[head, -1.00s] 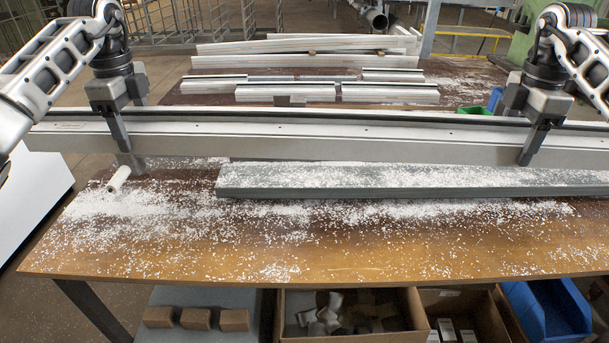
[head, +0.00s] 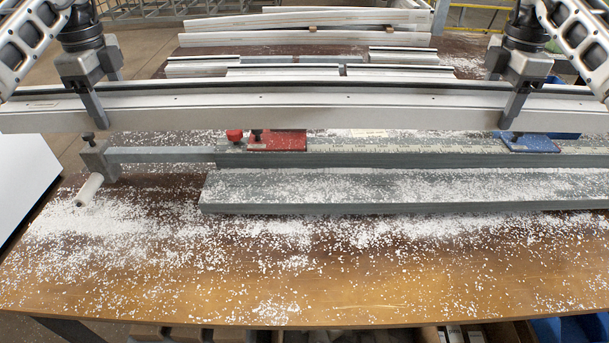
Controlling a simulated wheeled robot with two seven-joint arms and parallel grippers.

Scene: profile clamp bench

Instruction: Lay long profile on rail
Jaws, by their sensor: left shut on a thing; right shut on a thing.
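The long profile (head: 300,108) is a pale grey bar spanning the head view from side to side. My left gripper (head: 97,118) is shut on it near its left part. My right gripper (head: 512,118) is shut on it toward the right. The profile is held level, apart from the bench and in front of the camera's line to the parts behind. The grey rail (head: 400,192) lies on the bench below it in the picture, dusted with white chips. Behind that rail is a second long bar (head: 400,158) with a scale, a red block (head: 277,141) and a blue block (head: 530,142).
A crank with a white handle (head: 89,190) sticks out at the bar's left end. White chips cover much of the wooden bench (head: 330,290). Short profiles (head: 290,70) and long pale profiles (head: 305,38) lie at the back. The bench front is free of large objects.

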